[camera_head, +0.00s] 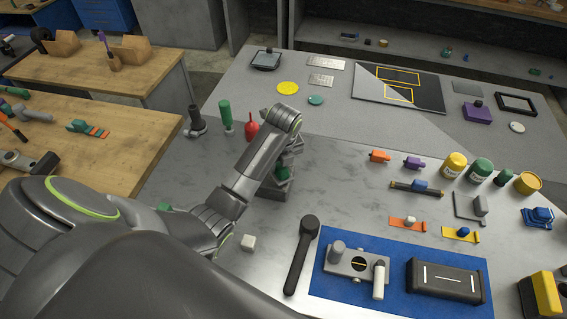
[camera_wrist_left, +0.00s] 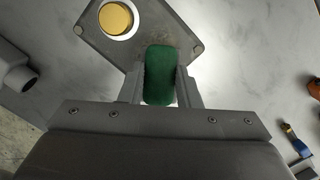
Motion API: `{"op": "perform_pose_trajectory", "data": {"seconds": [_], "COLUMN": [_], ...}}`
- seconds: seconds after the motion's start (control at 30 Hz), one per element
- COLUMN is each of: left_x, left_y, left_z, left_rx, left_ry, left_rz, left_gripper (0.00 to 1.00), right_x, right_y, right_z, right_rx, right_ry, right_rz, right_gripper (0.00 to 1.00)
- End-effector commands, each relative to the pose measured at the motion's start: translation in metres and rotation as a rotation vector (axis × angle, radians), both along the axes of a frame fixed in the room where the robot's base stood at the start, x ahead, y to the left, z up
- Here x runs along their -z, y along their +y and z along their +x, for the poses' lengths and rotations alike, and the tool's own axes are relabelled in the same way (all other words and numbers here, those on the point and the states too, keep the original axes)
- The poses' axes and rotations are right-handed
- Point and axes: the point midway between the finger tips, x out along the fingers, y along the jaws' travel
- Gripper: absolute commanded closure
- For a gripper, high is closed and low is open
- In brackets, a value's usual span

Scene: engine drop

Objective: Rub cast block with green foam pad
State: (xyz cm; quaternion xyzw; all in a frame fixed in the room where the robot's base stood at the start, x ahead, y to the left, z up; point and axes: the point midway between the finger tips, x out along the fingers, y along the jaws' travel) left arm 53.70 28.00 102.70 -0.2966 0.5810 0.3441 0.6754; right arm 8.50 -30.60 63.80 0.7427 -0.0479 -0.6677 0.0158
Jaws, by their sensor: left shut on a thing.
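My left gripper (camera_head: 283,172) is over the grey metal table, its arm coming in from the left. In the left wrist view it is shut on the green foam pad (camera_wrist_left: 160,72), which sits between the two fingers. The pad also shows in the head view (camera_head: 281,174). The cast block (camera_wrist_left: 150,35) is a grey plate-like piece with a gold disc in a pale ring, just beyond and under the pad's tip. In the head view the block (camera_head: 272,192) is mostly hidden by my gripper. I cannot tell whether the pad touches it. My right gripper is not in view.
A red bottle (camera_head: 252,128), a green-handled tool (camera_head: 226,115) and a dark grey fitting (camera_head: 195,122) stand behind left. A blue mat (camera_head: 400,252) bears metal parts.

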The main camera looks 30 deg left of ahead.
Motion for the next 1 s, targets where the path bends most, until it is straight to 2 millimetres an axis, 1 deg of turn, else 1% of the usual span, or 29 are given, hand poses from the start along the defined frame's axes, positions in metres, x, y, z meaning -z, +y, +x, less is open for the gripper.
{"op": "perform_pose_trajectory", "data": {"seconds": [0.2, 0.43, 0.63, 1.0], "left_x": [0.001, 0.002, 0.002, 0.002], "left_y": [0.013, 0.020, 0.032, 0.036], "left_z": [-0.003, -0.005, -0.009, -0.010], "left_rx": [-0.001, -0.001, -0.002, -0.005], "left_ry": [0.001, 0.001, 0.003, 0.005], "left_rz": [0.002, 0.001, 0.004, 0.011], "left_gripper": [1.00, 1.00, 1.00, 1.00], "right_x": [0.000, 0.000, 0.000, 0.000], "right_y": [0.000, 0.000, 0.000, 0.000], "right_z": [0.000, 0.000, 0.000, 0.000], "right_rx": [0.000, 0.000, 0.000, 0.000], "right_ry": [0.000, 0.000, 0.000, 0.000], "right_rz": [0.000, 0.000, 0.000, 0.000], "right_gripper": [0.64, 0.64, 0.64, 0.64]}}
